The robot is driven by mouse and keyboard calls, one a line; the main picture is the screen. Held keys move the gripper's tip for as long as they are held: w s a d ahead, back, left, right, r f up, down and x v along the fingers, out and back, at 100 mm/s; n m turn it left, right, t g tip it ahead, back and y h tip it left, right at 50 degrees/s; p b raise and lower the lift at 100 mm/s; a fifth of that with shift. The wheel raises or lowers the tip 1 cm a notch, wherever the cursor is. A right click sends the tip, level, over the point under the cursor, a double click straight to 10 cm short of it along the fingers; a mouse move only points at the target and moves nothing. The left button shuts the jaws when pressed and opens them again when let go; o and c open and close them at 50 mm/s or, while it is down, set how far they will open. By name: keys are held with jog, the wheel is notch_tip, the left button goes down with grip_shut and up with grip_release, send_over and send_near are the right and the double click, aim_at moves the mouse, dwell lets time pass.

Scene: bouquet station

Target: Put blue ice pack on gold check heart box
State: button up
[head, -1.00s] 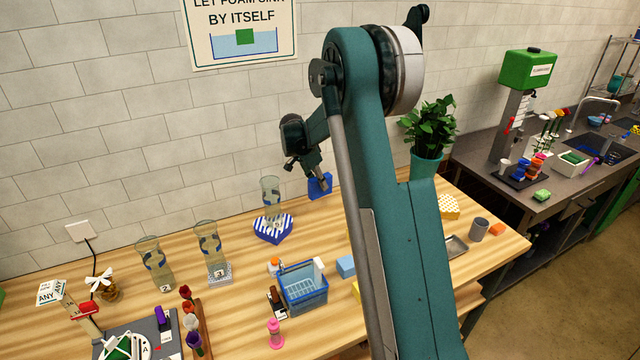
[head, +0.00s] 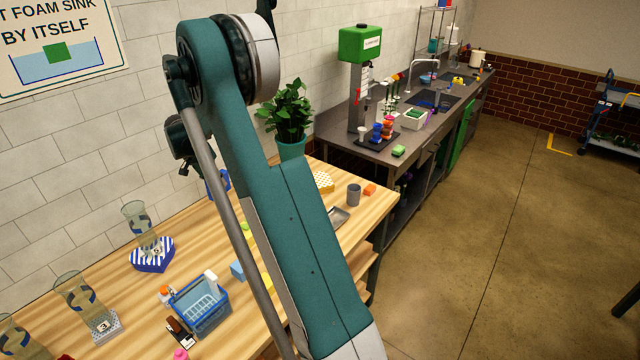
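The blue ice pack (head: 222,182) is a flat blue piece in the head view, partly covered by my upper arm. It hangs upright at my gripper (head: 208,170), above the back of the wooden table near the wall. My gripper appears shut on it, though the fingertips are mostly hidden behind my arm. The gold check heart box (head: 324,181) sits at the far right end of the table, right of my arm. Its top looks clear. The ice pack is apart from it, to its left.
A blue basket (head: 203,308) is in front. A grey cup (head: 354,194), an orange block (head: 370,190) and a metal tray (head: 338,217) lie near the gold box. A potted plant (head: 287,112) stands behind.

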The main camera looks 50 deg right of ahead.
jog(key=s+d+r+n+b, duration=0.1)
jog(key=s+d, duration=0.3)
jog(key=d, duration=0.6)
jog(key=s+d+r+b, duration=0.1)
jog(key=s+d, duration=0.3)
jog(key=d, duration=0.6)
notch_tip(320, 180, up, 2)
jog(key=n+t+b, duration=0.1)
send_over(321, 181)
notch_tip(321, 181, down, 6)
jog(key=shift+f, duration=0.2)
jog(key=shift+f, duration=1.75)
jog(key=shift+f+b, duration=0.15)
jog(key=shift+b, duration=0.2)
